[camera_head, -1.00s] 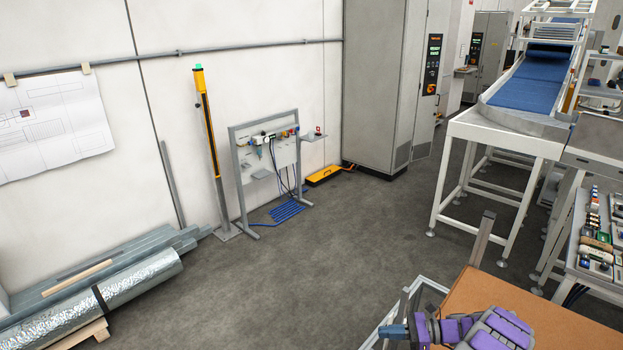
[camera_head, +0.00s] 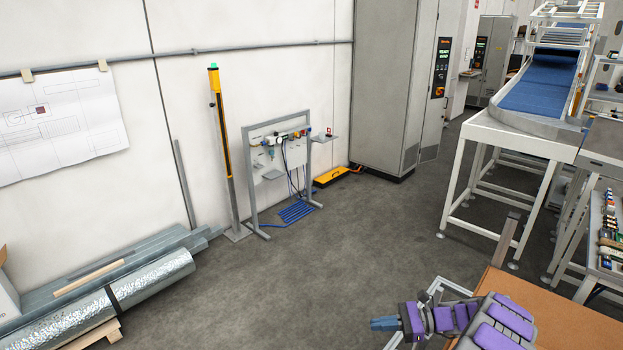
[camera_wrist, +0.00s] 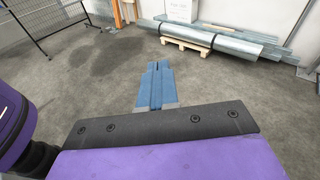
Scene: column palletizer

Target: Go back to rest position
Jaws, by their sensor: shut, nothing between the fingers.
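My gripper (camera_head: 384,323) shows at the lower middle of the head view, at the end of my purple and grey arm. Its blue fingers point left, over open floor beside a brown board. In the wrist view my gripper (camera_wrist: 156,67) has its two blue fingers together, with only a thin line between them. Nothing is held. Bare grey floor lies past the fingertips.
A brown board (camera_head: 575,315) on a metal frame is by my arm. A blue conveyor (camera_head: 540,85) stands at the upper right. Silver-wrapped rolls (camera_head: 150,283) lie along the left wall. A mesh fence (camera_wrist: 55,20) is in the wrist view. The middle floor is clear.

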